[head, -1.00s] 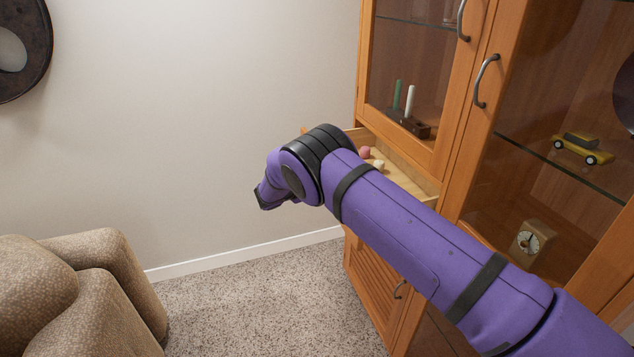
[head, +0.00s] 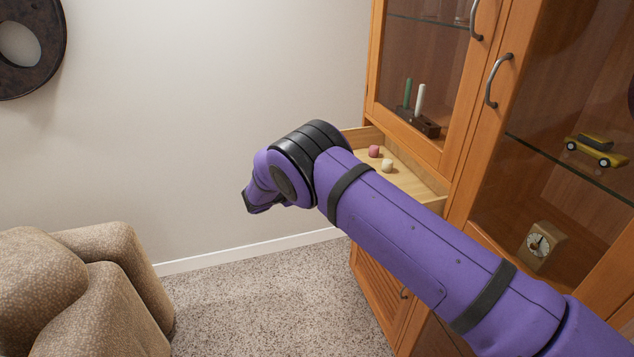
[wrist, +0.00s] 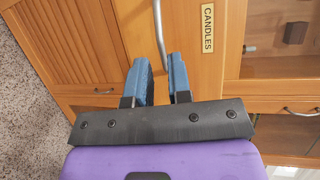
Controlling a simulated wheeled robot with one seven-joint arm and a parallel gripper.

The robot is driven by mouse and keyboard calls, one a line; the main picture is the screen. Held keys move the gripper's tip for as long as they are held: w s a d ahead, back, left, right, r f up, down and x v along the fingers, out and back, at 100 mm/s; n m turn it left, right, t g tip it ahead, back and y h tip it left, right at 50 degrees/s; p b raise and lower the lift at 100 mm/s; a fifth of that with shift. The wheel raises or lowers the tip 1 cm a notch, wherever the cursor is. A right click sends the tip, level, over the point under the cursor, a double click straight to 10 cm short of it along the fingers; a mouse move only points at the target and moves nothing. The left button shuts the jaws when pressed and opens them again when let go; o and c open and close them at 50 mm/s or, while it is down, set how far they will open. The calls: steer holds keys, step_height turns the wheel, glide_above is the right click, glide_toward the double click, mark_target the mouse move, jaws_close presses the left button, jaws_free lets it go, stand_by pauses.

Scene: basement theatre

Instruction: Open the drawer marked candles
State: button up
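The drawer shows in the head view as an open box (head: 408,182) sticking out of the wooden cabinet, with a pink ball (head: 374,151) and a cream ball (head: 387,165) inside. The wrist view shows a "CANDLES" label (wrist: 207,28) on its wooden front. A grey bar handle (wrist: 160,30) stands out beside the label. The exact contact is hard to see. In the head view, my arm hides the drawer's front and handle.
Glass doors (head: 420,80) stand above the drawer, and a louvred door (head: 375,290) is below it. A beige armchair (head: 85,290) is at the lower left.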

steer(key=shift+v, duration=2.05)
steer(key=s+d+r+m+g+y, duration=0.1)
steer(key=s+d+r+m+g, duration=0.2)
steer(key=d+r+m, duration=0.65)
steer(key=s+d+r+m+g+y, duration=0.2)
steer(key=d+r+m+g, duration=0.3)
steer(key=d+r, duration=0.8)
steer(key=s+d+r+m+y, duration=0.4)
steer(key=s+d+r+m, duration=0.6)
steer(key=s+r+m, duration=0.3)
steer(key=s+d+r+m+t+y, duration=0.1)
steer(key=s+d+m+y, duration=0.1)
steer(key=s+m, duration=0.6)
steer(key=s+d+m+t+y, duration=0.2)
steer(key=s+m, duration=0.6)
steer(key=s, duration=1.4)
steer(key=shift+s+d+r+y, duration=0.35)
steer(key=shift+d+y, duration=0.15)
steer(key=shift+d, duration=0.05)
